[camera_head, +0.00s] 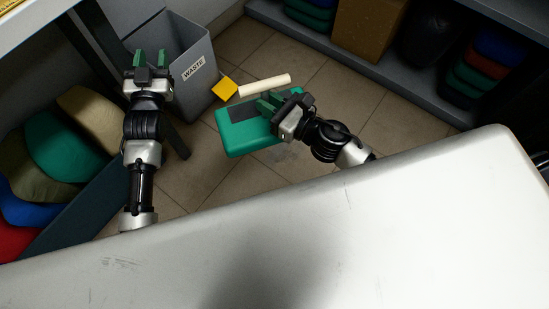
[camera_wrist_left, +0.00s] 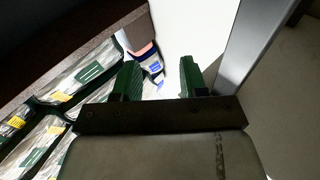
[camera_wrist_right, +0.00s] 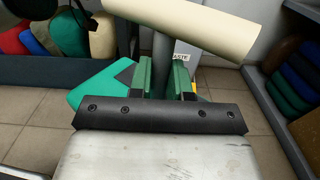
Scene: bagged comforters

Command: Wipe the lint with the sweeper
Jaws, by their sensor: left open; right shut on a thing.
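My right gripper (camera_head: 268,103) is shut on the grey shaft (camera_wrist_right: 161,50) of what looks like the sweeper. A cream cylindrical bar (camera_head: 265,85) sits across the shaft's end; it fills the top of the right wrist view (camera_wrist_right: 190,17). My right gripper is held above the floor, over a green flat box (camera_head: 258,137) with a dark panel. My left gripper (camera_head: 150,58) is open and empty, beside the grey waste bin (camera_head: 194,88). Faint dark marks (camera_head: 288,152) show on the tiles; I cannot tell if they are lint.
A yellow piece (camera_head: 225,88) lies near the bin. A shelf at the right back holds a cardboard box (camera_head: 368,28) and folded items. My white body covers the foreground. Tiled floor (camera_head: 355,105) is open at right.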

